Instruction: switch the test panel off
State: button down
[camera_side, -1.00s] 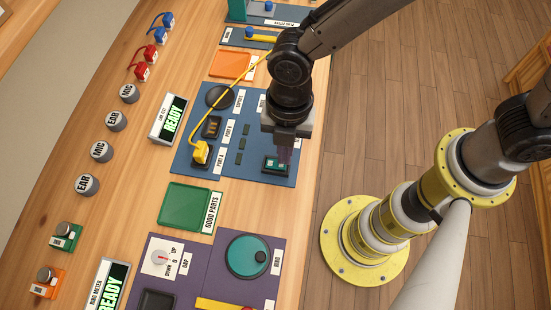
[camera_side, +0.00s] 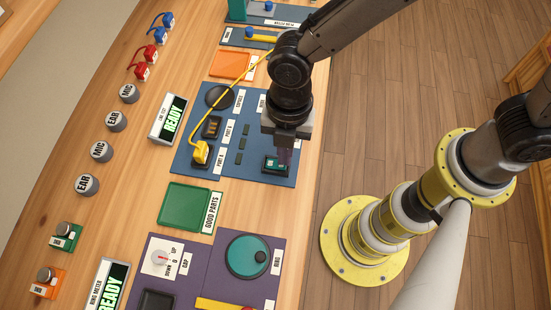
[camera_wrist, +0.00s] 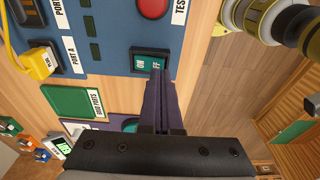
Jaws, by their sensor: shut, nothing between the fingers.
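The blue test panel (camera_side: 208,163) lies on the wooden bench. Its dark green rocker switch, marked ON and OFF, is at the panel's near right corner in the side view (camera_side: 274,165). The switch also shows in the wrist view (camera_wrist: 150,62). My gripper (camera_wrist: 158,76) is shut and empty. Its fingertips are at the OFF end of the switch in the wrist view and cover part of that end. Whether they touch it I cannot tell. In the side view my fingers partly hide the switch's right end. Which way the rocker is tipped I cannot tell.
A yellow plug (camera_side: 201,152) with a cord sits at the panel's left. A red button (camera_wrist: 152,7) is on the panel. The green GOOD PARTS tray (camera_side: 187,207) is on clear bench wood.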

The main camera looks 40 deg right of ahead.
jog(key=shift+f, duration=0.75)
dwell(0.3)
jog(key=shift+r, duration=3.55)
